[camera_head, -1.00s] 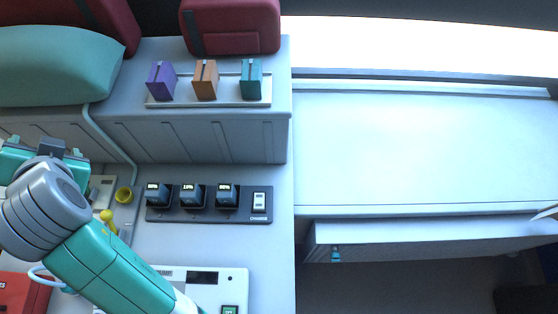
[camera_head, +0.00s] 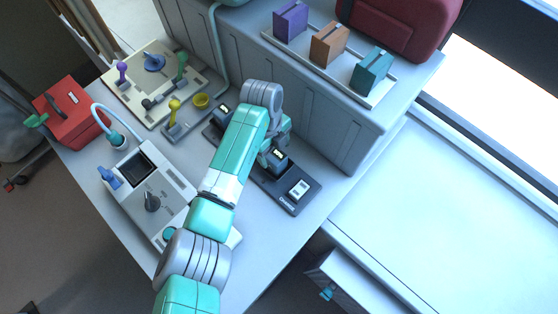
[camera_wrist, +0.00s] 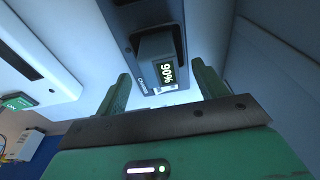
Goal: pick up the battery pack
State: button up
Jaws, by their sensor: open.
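A dark battery pack (camera_wrist: 158,48) with a lit display that seems to read 90% stands in a dark charger strip in the wrist view. In the head view this pack (camera_head: 278,157) shows near the switch end of the charger strip (camera_head: 282,189). Another pack (camera_head: 222,113) sits at the strip's far end; the middle one is hidden behind my arm. My gripper (camera_wrist: 161,78) is open and empty. In the wrist view its two fingers lie to the left and right of the displayed pack, apart from it. Its depth relative to the pack is hard to judge.
Purple (camera_head: 291,20), orange (camera_head: 329,43) and teal (camera_head: 372,70) blocks stand on a raised ledge behind the charger. A white device (camera_head: 150,195), a valve board (camera_head: 135,82) and a red box (camera_head: 70,112) occupy the left. The stretcher-side surface (camera_head: 450,210) is clear.

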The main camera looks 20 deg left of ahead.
aim_at(276, 156)
jog(key=f, duration=0.3)
jog(key=d+f, duration=0.1)
jog(key=shift+s+f, duration=0.25)
jog(key=shift+f, duration=0.15)
jog(key=c, duration=1.4)
jog(key=shift+r, duration=0.1)
jog(key=r, duration=0.3)
jog(key=shift+s+d+r, duration=0.1)
jog(key=shift+s+r, duration=0.2)
jog(key=s+d, duration=0.1)
jog(key=s, duration=0.4)
jog(key=s+d+r, duration=0.1)
jog(key=s, duration=0.4)
jog(key=s+d+p, duration=0.1)
jog(key=s+d, duration=0.1)
jog(key=s, duration=0.2)
jog(key=shift+s+d+r, duration=0.1)
jog(key=shift+s+r, duration=0.05)
jog(key=shift+s, duration=0.25)
